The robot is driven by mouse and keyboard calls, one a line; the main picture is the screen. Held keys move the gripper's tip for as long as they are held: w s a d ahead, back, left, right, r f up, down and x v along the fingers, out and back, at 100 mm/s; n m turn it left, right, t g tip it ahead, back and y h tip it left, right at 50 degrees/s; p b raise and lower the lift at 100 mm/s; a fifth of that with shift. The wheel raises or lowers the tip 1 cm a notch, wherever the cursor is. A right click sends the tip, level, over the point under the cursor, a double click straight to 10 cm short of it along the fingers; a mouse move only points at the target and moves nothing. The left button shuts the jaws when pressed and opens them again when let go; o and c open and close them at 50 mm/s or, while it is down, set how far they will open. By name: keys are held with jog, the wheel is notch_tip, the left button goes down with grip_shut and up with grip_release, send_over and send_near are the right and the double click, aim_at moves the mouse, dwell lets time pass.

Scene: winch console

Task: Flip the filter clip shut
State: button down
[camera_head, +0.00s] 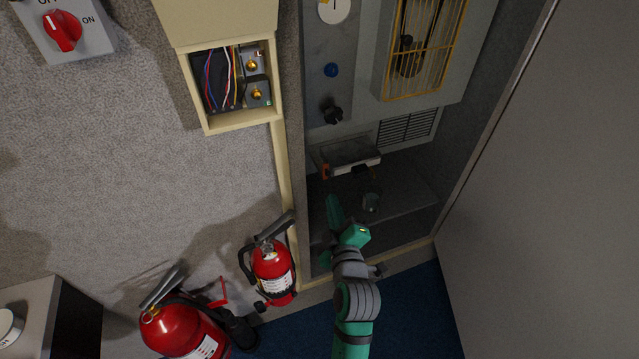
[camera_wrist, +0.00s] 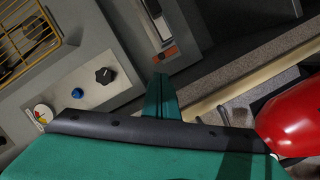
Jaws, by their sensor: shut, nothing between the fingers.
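The filter clip looks to be the small orange piece (camera_head: 325,171) at the left front corner of a grey filter tray (camera_head: 348,152) low in the console recess. In the wrist view the orange clip (camera_wrist: 165,53) shows just beyond my fingertips, beside the tray's pale edge (camera_wrist: 160,25). Whether the clip stands open or lies closed is too small to tell. My green gripper (camera_head: 333,204) is below the clip in the head view and apart from it. In the wrist view its fingers (camera_wrist: 160,78) are together and hold nothing.
Two red extinguishers (camera_head: 272,270) (camera_head: 185,330) stand left. A black knob (camera_head: 332,112), a blue button (camera_head: 331,70) and a yellow cage (camera_head: 425,50) are above. A grey panel (camera_head: 540,200) bounds the right.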

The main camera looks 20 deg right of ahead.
jog(key=shift+w+a+r, duration=0.15)
jog(key=shift+a+r, duration=0.05)
jog(key=shift+a, duration=0.05)
send_over(325, 178)
jog(key=s+a, duration=0.2)
jog(key=s, duration=0.3)
jog(key=shift+w+f, duration=0.1)
jog(key=shift+f, duration=0.65)
jog(key=shift+d+r+y, duration=0.1)
jog(key=shift+d+y, duration=0.05)
jog(key=shift+y, duration=0.15)
